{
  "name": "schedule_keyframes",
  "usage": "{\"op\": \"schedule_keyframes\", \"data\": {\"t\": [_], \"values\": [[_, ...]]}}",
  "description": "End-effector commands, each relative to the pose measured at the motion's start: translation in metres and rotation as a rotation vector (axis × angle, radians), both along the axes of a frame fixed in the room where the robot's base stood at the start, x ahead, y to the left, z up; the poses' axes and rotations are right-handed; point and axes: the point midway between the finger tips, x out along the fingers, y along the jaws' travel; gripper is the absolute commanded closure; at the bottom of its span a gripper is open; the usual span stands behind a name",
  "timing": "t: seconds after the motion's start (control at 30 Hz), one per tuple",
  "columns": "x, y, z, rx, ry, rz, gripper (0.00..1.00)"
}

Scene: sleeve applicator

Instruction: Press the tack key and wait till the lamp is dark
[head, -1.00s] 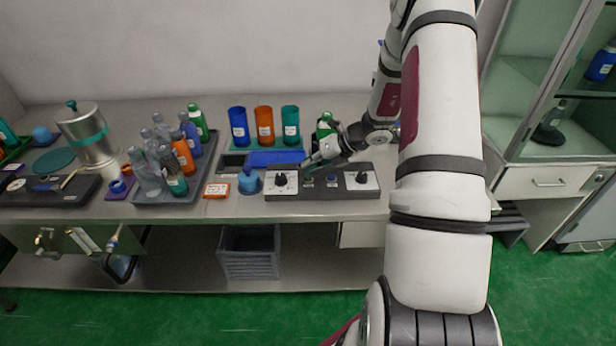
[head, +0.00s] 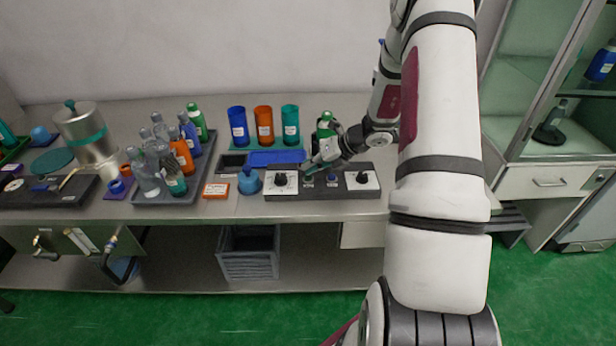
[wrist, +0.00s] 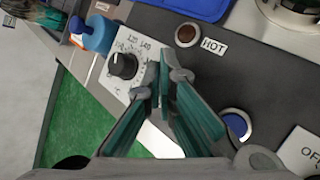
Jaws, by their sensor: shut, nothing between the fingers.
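The grey control box (head: 345,192) stands at the front of the bench. In the wrist view it carries a dial (wrist: 123,66) on a white scale plate, a small round brown lamp (wrist: 187,35) beside a HOT label, and a round blue key (wrist: 236,124) in a pale ring. The lamp looks dull brown, with no glow. No lettering for the blue key is visible; it also shows in the head view (head: 332,177). My gripper (wrist: 166,78) is shut and empty, its tips over the box between the dial and the blue key. Whether the tips touch the box I cannot tell.
A blue bottle-like pot (head: 249,182) stands left of the box. A blue tray (head: 277,158) and several coloured cups (head: 264,125) are behind. A second knob (head: 362,178) on a white plate is at the box's right, partly seen with an OFF mark (wrist: 312,152).

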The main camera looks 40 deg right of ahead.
Motion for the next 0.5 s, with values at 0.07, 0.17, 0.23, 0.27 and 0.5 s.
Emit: {"op": "schedule_keyframes", "data": {"t": [0.07, 0.17, 0.23, 0.27, 0.5], "values": [[0.0001, 0.0, -0.0004, 0.0, 0.0, 0.0, 1.0], [0.0002, -0.0001, -0.0013, 0.0, 0.0, 0.0, 1.0], [0.0002, 0.0, -0.0021, 0.0, 0.0, 0.0, 1.0], [0.0002, 0.0, -0.0025, 0.0, 0.0, 0.0, 1.0], [0.0002, -0.0001, -0.0052, 0.0, 0.0, 0.0, 1.0]]}}
